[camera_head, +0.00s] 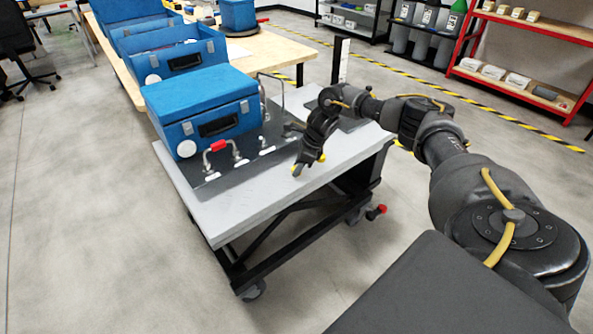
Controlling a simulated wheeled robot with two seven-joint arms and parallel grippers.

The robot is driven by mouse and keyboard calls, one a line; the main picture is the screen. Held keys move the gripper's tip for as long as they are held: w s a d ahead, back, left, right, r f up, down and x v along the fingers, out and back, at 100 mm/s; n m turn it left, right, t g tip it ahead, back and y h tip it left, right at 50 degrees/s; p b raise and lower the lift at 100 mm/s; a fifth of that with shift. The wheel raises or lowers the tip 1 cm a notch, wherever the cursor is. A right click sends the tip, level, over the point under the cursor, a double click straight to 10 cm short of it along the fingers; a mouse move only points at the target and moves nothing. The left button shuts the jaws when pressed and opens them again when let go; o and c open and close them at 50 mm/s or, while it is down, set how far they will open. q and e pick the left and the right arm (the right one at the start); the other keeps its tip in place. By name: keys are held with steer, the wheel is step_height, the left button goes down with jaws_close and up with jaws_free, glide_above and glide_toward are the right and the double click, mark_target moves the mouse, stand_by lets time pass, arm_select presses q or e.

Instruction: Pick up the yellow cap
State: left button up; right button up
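My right gripper (308,164) reaches in from the right and points down over the front right part of the cart's grey top (248,202). Small yellow patches show at its fingers. I cannot tell whether they are the yellow cap or part of the fingers. No separate yellow cap can be made out elsewhere on the cart. The fingers are too small and dark to tell whether they are open or shut. My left gripper is not in view.
The cart's front strip is clear. More blue boxes (172,55) stand on a wooden bench behind.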

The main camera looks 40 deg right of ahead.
steer(key=shift+c, duration=0.8)
steer(key=shift+r, duration=0.1)
